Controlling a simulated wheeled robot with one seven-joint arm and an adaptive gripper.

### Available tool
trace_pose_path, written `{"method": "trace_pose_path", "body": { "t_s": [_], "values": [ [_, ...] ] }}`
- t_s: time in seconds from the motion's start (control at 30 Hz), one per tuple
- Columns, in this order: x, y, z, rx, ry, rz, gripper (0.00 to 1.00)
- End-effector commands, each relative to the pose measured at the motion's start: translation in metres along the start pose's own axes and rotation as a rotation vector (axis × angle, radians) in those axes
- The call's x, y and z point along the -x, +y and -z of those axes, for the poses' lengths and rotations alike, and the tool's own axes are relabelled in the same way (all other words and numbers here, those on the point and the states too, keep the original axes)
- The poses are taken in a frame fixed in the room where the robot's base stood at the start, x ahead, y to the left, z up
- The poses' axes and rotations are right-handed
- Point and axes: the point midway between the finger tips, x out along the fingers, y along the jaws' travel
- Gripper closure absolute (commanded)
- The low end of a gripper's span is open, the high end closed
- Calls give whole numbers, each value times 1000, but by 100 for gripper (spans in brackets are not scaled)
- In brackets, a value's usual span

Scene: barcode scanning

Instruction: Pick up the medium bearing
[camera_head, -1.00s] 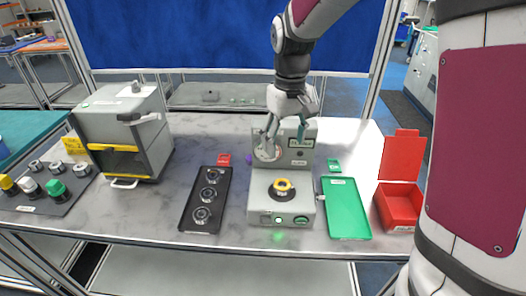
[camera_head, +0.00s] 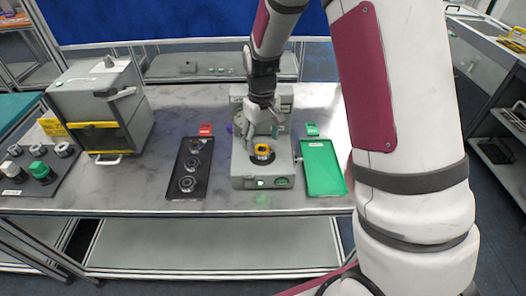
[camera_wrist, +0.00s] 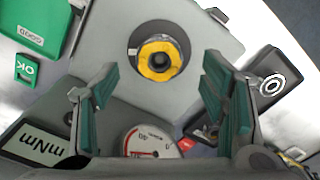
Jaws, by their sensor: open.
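My gripper (camera_head: 263,132) is open and empty, pointing down over the grey tester (camera_head: 241,168). In the wrist view my gripper's green pads (camera_wrist: 158,80) stand apart on either side of a yellow ring with a dark centre (camera_wrist: 147,64), which sits on the tester a little ahead of the tips. The yellow ring also shows in the head view (camera_head: 262,149). I cannot tell whether a bearing is fitted around it.
A green tray (camera_head: 323,168) lies right of the tester. Small red (camera_head: 205,129) and green (camera_head: 312,129) label blocks stand behind the trays. A grey box machine (camera_head: 100,107) stands at the left, with a dark mat (camera_head: 62,167) of capped parts beside it.

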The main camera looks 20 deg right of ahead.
Motion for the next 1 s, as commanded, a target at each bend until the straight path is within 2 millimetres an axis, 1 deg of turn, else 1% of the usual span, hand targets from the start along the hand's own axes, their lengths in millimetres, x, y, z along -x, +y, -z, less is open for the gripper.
{"method": "trace_pose_path", "body": {
  "t_s": [0.03, 0.2, 0.33, 0.53, 0.57, 0.6, 0.67, 0.7, 0.77, 0.8, 0.83, 0.87, 1.0],
  "values": [
    [-6, 0, -4, -1, -4, 1, 34],
    [-26, 1, -2, 0, -2, 0, 34],
    [-32, 1, -2, 1, 0, 0, 34],
    [-32, 1, -1, 1, 0, -1, 34],
    [-32, 1, -1, 1, 0, -1, 41],
    [-32, 1, -1, 1, 0, -1, 50],
    [-32, 1, -1, 1, 0, -1, 64],
    [-32, 1, -1, 1, 0, -1, 73],
    [-32, 1, -1, 1, 0, 0, 86],
    [-32, 1, -1, 1, 0, 0, 91],
    [-32, 1, -1, 1, 0, 0, 91],
    [-32, 1, -1, 0, 1, -1, 96],
    [-31, 1, -1, 1, 1, -1, 96]
  ]
}}
